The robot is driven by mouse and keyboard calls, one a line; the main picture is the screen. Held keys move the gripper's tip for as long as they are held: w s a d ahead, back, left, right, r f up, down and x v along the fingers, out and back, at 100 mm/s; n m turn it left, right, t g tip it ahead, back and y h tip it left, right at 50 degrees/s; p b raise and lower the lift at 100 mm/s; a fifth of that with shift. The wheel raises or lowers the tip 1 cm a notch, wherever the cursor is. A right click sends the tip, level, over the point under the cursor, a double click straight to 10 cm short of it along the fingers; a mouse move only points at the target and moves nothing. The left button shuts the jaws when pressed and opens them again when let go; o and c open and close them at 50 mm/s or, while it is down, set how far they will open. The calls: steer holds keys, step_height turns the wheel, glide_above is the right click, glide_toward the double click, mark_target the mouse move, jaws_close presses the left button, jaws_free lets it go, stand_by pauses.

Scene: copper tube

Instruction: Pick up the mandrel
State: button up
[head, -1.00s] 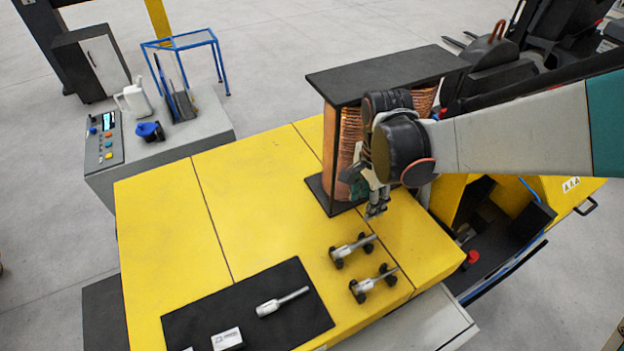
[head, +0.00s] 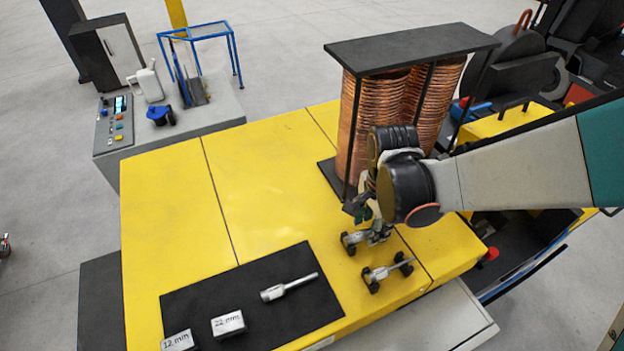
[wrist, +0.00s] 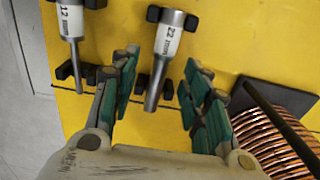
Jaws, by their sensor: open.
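Two silver mandrels rest on black supports on the yellow bench top. The one marked 22 (wrist: 168,45) lies between my spread fingers in the wrist view, its narrow end pointing toward my palm. In the head view this mandrel (head: 352,239) is partly hidden by my gripper (head: 372,222). The one marked 12 (wrist: 70,22) lies to the left in the wrist view and nearer the front edge in the head view (head: 388,269). My gripper (wrist: 160,70) is open and empty, with fingers on either side of the 22 mandrel; contact cannot be told.
Copper coils (head: 420,105) in a black frame stand close behind my gripper. A black mat (head: 200,306) holds another silver tool (head: 288,287) and blocks labelled 12 mm (head: 180,341) and 22 mm (head: 228,323). The bench's middle (head: 270,205) is clear.

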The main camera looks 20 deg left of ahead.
steer(key=shift+s+a+f, duration=0.1)
steer(key=shift+s+f, duration=0.05)
steer(key=shift+f, duration=0.6)
steer(key=shift+c, duration=0.4)
jaws_close()
steer(key=shift+r, duration=0.15)
